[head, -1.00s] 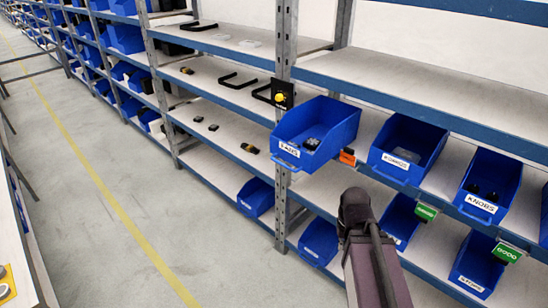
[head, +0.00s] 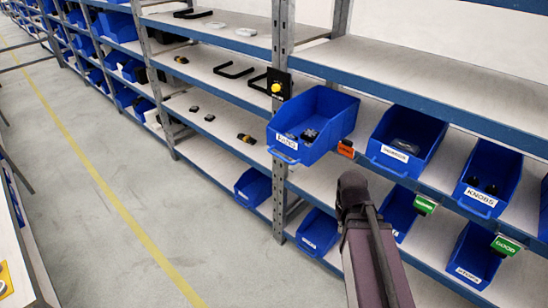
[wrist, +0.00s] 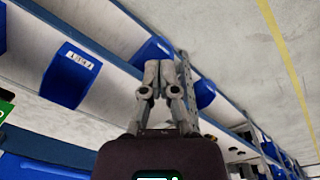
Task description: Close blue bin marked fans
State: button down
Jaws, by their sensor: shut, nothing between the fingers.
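The blue bin (head: 322,118), whose blurred label seems to read FANS, sits on the middle shelf in the head view. It juts out past the shelf's front edge, further than the bins to its right. A few small dark and grey parts (head: 309,135) lie inside it. My gripper (wrist: 161,66) shows in the wrist view with its fingers together and nothing between them. The head view shows my arm below and right of the bin, but not the gripper. I cannot tell which bin the wrist view shows behind the fingers.
A steel upright (head: 282,60) with a black box and yellow button (head: 277,86) stands just left of the bin. A blue bin (head: 406,141) and the KNOBS bin (head: 487,178) sit to its right. Lower bins (head: 317,232) sit beneath. The aisle floor (head: 130,190) is clear.

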jog(key=w+a+r+n+t+h+p, duration=0.1)
jog(key=w+a+r+n+t+p, duration=0.1)
jog(key=w+a+r+n, duration=0.3)
jog(key=w+a+r+n+t+h+p, duration=0.1)
jog(key=w+a+r+n+p, duration=0.3)
jog(key=a+n, duration=0.9)
jog(key=w+a+r+n+t+h+p, duration=0.2)
jog(key=w+a+r+n+t+p, duration=0.1)
jog(key=w+a+n, duration=0.4)
jog(key=a+r+n+p, duration=0.1)
jog(key=a+r+n, duration=0.1)
jog(key=a, duration=0.1)
jog(key=shift+w+r, duration=0.35)
jog(key=shift+w+f, duration=0.1)
jog(key=shift+f, duration=0.1)
jog(key=w+d+r+b+x, duration=0.1)
jog(key=b+x, duration=0.7)
jog(key=x, duration=0.4)
jog(key=shift+w+d, duration=0.35)
jog(key=shift+w, duration=0.1)
jog(key=shift+w+a+r, duration=0.1)
jog(key=shift+w+r, duration=0.05)
